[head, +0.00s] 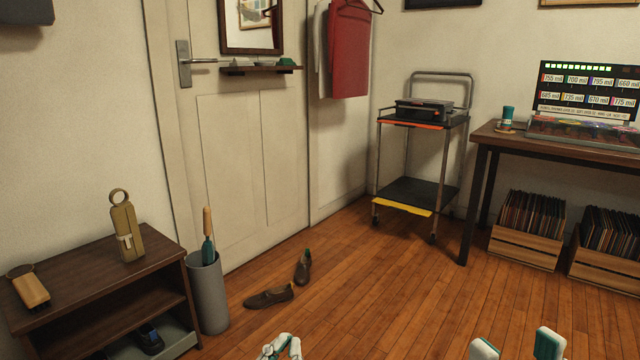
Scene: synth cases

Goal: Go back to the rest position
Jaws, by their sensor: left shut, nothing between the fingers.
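My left gripper (282,346) shows at the bottom edge, left of centre. Its white and teal fingertips are together, with nothing between them. My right gripper (518,344) shows at the bottom edge, right of centre. Its two white and teal fingertips stand well apart, with only floor visible between them. Both grippers are over the wooden floor (390,290), and the lower frame edge cuts off the rest of them. Neither touches any object in view.
A low dark shelf unit (90,275) and a grey bin (207,295) stand at the left. Brown shoes (270,297) lie before the door (245,150). A trolley (420,195) stands at the back. A desk (485,140) and record crates (525,247) are at the right. The middle floor is clear.

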